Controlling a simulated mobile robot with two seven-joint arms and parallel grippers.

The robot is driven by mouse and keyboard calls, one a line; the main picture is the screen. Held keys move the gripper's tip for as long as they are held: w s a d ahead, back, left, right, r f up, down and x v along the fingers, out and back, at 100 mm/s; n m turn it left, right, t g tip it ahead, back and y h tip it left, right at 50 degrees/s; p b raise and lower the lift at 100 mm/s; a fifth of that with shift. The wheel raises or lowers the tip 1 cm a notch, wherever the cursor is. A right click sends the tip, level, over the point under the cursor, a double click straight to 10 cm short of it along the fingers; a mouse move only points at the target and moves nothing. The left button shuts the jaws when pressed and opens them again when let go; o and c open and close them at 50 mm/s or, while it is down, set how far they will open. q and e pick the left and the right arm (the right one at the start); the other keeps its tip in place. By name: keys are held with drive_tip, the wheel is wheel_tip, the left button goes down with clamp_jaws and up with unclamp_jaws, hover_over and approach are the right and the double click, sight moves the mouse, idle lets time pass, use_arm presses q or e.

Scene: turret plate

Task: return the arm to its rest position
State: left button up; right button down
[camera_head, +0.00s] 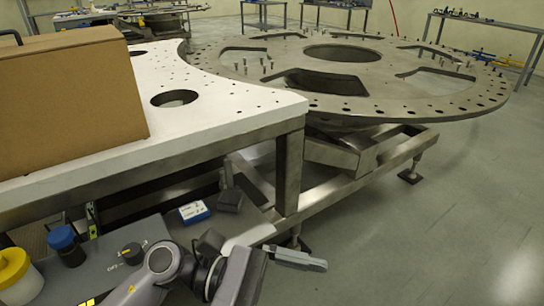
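My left arm comes in at the bottom left, low beside the near corner of the white-topped table. My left gripper (283,257) is at its end, below the table top and in front of the table leg. A grey finger points right over the floor. The view does not show clearly whether the fingers are apart, and I see nothing held in them. My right gripper is not in view.
The white table (225,105) has holes and a steel frame; a cardboard box (70,100) stands on its left. A large round turret plate (400,98) with cutouts and pins adjoins it. Workbenches (480,25) stand behind. The floor (440,230) at right is clear.

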use_arm(q)
drive_tip(key=w+a+r+n+t+h+p, duration=0.1)
drive_tip(key=w+a+n+t+h, duration=0.15)
drive_tip(key=n+t, duration=0.6)
drive_tip(key=w+a+r+n+t+h, duration=0.2)
drive_tip(key=w+n+t, duration=0.3)
drive_tip(key=n, duration=0.7)
drive_tip(key=w+a+f+n+t+y, duration=0.2)
drive_tip(key=a+f+n+t+y, duration=0.45)
drive_tip(key=n, duration=0.85)
drive_tip(key=s+a+f+n+g+y, duration=0.1)
drive_tip(key=s+a+f+n+y, duration=0.2)
drive_tip(key=f+n, duration=0.3)
drive_tip(key=s+a+f+n+g+y+p, duration=0.1)
drive_tip(key=s+a+f+n+g+y, duration=0.1)
drive_tip(key=s+a+f+n+y, duration=0.2)
drive_tip(key=s+a+f+n+g+y+p, duration=0.1)
drive_tip(key=s+a+f+n+y, duration=0.3)
drive_tip(key=f+n, duration=0.6)
drive_tip(key=shift+s+a+f+n+g+y, duration=0.25)
drive_tip(key=shift+a+n+g+y, duration=0.25)
drive_tip(key=shift+a+n+y, duration=0.45)
drive_tip(key=shift+r, duration=0.1)
